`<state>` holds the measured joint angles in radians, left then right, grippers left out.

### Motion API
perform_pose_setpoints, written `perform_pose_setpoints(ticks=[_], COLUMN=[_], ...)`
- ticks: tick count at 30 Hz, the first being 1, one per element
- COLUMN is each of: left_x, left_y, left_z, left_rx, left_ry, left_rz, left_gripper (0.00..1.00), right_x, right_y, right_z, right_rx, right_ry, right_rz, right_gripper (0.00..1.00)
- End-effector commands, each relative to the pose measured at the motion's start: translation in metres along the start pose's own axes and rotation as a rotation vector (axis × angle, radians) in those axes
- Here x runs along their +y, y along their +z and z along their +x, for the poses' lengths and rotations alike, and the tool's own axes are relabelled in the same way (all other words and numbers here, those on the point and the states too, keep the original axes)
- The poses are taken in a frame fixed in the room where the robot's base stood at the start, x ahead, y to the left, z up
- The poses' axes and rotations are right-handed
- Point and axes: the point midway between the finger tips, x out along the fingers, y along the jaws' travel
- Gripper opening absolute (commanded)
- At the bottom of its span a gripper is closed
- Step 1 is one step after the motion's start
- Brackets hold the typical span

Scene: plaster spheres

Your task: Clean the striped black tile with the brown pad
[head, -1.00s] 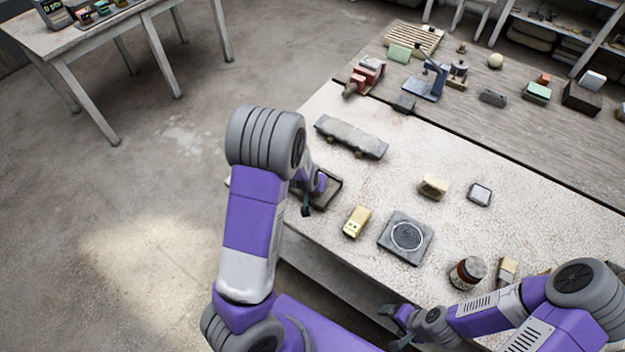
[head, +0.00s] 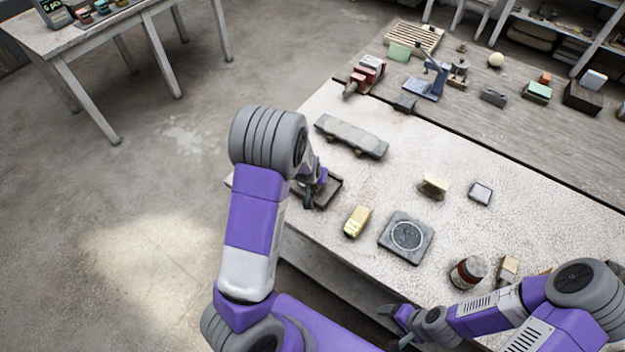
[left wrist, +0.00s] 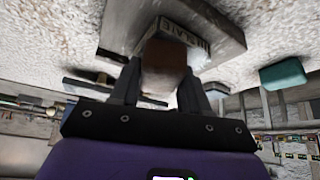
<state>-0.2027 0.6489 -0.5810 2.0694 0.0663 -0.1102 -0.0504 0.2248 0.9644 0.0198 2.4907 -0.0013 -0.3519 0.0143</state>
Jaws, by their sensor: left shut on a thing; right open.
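My left gripper (head: 312,199) is at the dark, shallow rimmed piece (head: 336,186) on the table's left edge, and its arm partly hides that piece. In the left wrist view my left gripper (left wrist: 160,88) is shut on the brown pad (left wrist: 165,57). No stripes show clearly, so I cannot say which piece is the striped black tile. A grey slab with a dark round face (head: 388,238) lies to the right. My right gripper (head: 391,316) is open and empty near the front edge.
A yellow block (head: 357,221), a cream block (head: 433,186), a small grey block (head: 480,193) and a brown jar (head: 467,272) stand on the table. A long grey rack (head: 350,137) lies behind my left gripper. Bare tabletop lies between them.

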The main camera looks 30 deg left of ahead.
Motion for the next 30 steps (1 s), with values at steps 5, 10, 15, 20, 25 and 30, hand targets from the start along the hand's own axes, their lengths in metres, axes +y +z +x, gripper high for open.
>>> perform_pose_setpoints(ticks=[5,10,15,20,25,30], left_x=[0.0,0.0,0.0,0.0,0.0,0.0], left_y=[-0.006,-0.005,-0.002,0.007,0.011,0.019], left_z=[0.003,0.004,0.002,-0.004,-0.006,-0.01], left_rx=[0.0,0.0,0.0,-0.002,-0.001,-0.001], left_ry=[0.0,0.0,0.001,0.0,0.0,0.001], left_rz=[0.0,0.0,0.0,0.0,0.0,0.0], left_gripper=[0.12,0.12,0.12,0.12,0.12,0.12], right_x=[0.0,0.001,0.0,0.0,0.0,0.0], right_y=[0.0,0.0,0.0,0.0,0.0,0.0], right_z=[0.001,0.002,0.001,-0.001,-0.001,-0.001], right_rx=[0.0,0.0,0.0,0.0,0.0,0.0], right_ry=[0.0,0.0,0.0,0.0,0.0,0.0], right_rz=[0.0,0.0,0.0,0.0,0.0,0.0], right_gripper=[0.77,0.77,0.77,0.77,0.77,0.77])
